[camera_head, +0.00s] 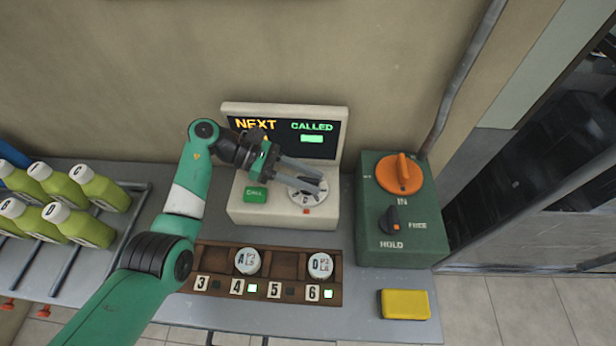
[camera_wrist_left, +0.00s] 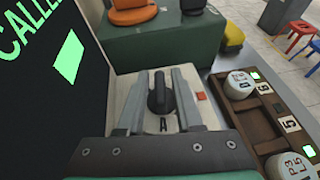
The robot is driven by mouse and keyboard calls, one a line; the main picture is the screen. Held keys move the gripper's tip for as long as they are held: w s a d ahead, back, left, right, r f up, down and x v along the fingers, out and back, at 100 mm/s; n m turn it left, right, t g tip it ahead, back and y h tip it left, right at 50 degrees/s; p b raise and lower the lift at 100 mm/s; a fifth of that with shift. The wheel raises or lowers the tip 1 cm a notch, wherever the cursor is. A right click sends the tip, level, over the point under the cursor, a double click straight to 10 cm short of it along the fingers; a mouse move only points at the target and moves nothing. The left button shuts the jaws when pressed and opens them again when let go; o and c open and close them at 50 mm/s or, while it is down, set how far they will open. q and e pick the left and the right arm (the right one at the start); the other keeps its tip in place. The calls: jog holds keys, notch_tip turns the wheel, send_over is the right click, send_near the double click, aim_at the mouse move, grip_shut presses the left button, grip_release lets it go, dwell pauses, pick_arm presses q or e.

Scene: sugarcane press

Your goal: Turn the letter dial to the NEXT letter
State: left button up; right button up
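The letter dial (camera_head: 308,193) is a round white disc with dark markings on the cream console. In the left wrist view its black knob (camera_wrist_left: 160,96) stands up, with a letter A on the disc on the near side. My left gripper (camera_head: 321,183) is over the dial, its two fingers open on either side of the knob; I cannot tell whether they touch it. The console's dark screen (camera_head: 312,150) reads NEXT in orange and CALLED in green. The letter under NEXT is mostly hidden by my left gripper. My right gripper is not in view.
A green CALL button (camera_head: 255,194) sits left of the dial. A wooden rack (camera_head: 290,268) with two lidded cups is in front. A yellow block (camera_head: 404,304) lies front right; several green bottles (camera_head: 100,188) are left.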

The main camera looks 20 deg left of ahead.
pick_arm(q)
jog(key=shift+o, duration=0.5)
jog(key=shift+a+r, duration=0.15)
jog(key=shift+a, duration=0.15)
jog(key=p+v, duration=0.1)
jog(key=v, duration=1)
jog(key=shift+s, duration=0.1)
